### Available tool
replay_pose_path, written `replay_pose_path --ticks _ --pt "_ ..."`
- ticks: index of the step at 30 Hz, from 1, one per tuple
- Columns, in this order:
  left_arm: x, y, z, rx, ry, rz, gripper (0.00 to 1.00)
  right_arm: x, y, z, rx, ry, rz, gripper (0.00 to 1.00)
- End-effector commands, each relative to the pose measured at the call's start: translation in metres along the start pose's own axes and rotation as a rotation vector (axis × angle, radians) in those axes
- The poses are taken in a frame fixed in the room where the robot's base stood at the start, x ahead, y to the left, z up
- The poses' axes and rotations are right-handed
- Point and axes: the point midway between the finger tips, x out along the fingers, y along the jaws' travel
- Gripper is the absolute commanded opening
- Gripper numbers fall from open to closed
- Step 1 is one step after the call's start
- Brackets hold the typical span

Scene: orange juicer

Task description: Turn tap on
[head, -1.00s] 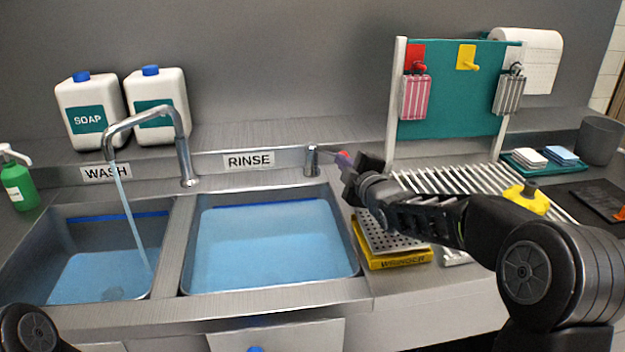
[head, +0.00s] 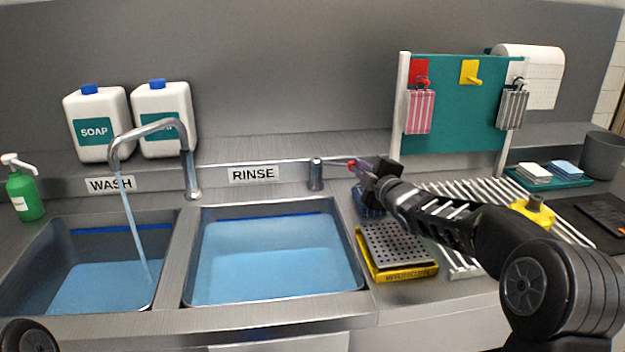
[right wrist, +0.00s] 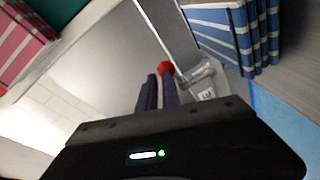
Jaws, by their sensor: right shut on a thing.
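The metal tap (head: 189,160) arches over the wash sink (head: 30,268), and water runs from its spout in a thin stream. A short metal post (head: 315,175) stands behind the rinse sink (head: 188,285), with a thin lever (head: 335,163) reaching right to a red tip (head: 352,163). My right gripper (head: 362,168) is shut on the lever's red-tipped end. In the right wrist view the red tip (right wrist: 165,67) shows at my dark fingers (right wrist: 158,92). My left gripper is out of view; only part of my left arm shows at the bottom left.
A yellow wringer (head: 408,273) with a perforated top and a dark blue item (head: 368,200) lie below my right gripper. A teal board (head: 455,110) with hanging cloths stands behind it. Soap jugs (head: 97,145) stand behind the wash sink. A drying rack (head: 470,272) is at right.

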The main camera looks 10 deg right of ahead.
Motion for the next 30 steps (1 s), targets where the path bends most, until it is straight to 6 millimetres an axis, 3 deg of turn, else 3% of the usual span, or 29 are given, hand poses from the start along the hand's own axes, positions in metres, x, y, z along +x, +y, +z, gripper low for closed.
replay_pose_path --ticks 1,8,21,30 --pt "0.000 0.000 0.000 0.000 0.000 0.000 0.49 -0.001 0.003 0.008 0.000 -0.014 0.005 0.00" --pt "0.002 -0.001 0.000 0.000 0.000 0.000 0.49 -0.006 0.004 0.009 -0.001 -0.016 0.006 0.00" --pt "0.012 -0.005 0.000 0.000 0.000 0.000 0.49 -0.068 0.003 0.000 -0.002 -0.003 0.007 0.00" --pt "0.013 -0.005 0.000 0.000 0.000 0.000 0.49 -0.083 0.002 -0.003 -0.003 0.000 0.005 0.00"
